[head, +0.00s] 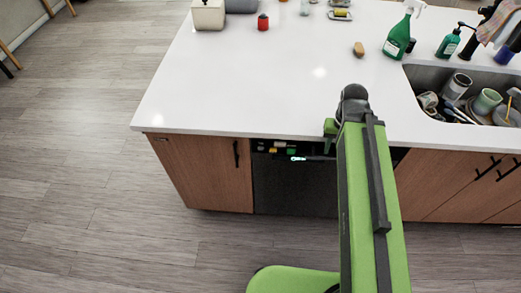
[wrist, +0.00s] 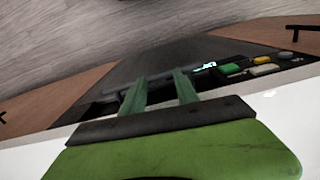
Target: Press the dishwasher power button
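The dishwasher (head: 295,188) has a dark front set under the counter between wooden cabinets. Its control panel runs along the top, with a lit cyan display (head: 297,158) that also shows in the wrist view (wrist: 205,67). Beside the display, the wrist view shows a green button (wrist: 231,70), a yellow button (wrist: 260,58), a pale button (wrist: 264,70) and a grey one (wrist: 286,55). I cannot tell which is the power button. My gripper (wrist: 160,78) is open and empty, its two green fingers apart over the panel, left of the display and buttons. In the head view my arm hides the fingertips.
The white countertop (head: 270,80) overhangs the panel. A sink (head: 450,78) with dishes lies at the right, with a green spray bottle (head: 398,36) beside it. A red jar (head: 263,22) stands at the back.

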